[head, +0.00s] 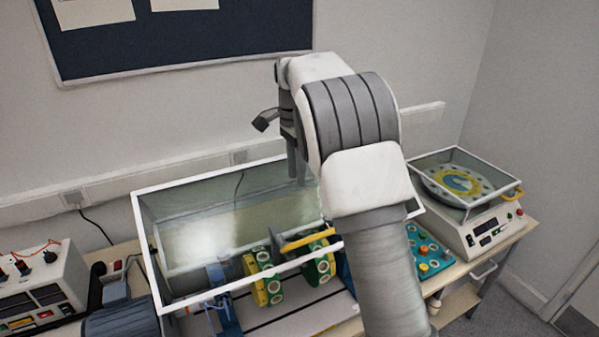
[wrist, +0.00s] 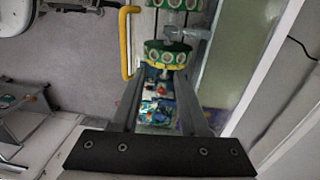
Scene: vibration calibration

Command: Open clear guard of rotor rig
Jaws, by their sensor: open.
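The clear guard (head: 147,250) of the rotor rig is a see-through box with a white frame, in the middle of the head view. It appears to sit down over the rig. Its yellow handle (head: 307,240) is on the front top edge. Green and yellow rotor discs (head: 263,283) show behind and below that edge. My gripper (head: 297,167) points down over the guard, behind the handle; the arm partly hides the guard's right end. In the wrist view my gripper (wrist: 160,75) is open and empty, with the yellow handle (wrist: 125,43) left of the fingers, apart from them.
A white instrument with a clear-covered turntable (head: 457,185) stands at the right end of the bench. A panel with coloured knobs (head: 425,257) lies beside my arm. A white power unit (head: 40,290) stands at the left. A dark noticeboard (head: 190,38) hangs on the wall behind.

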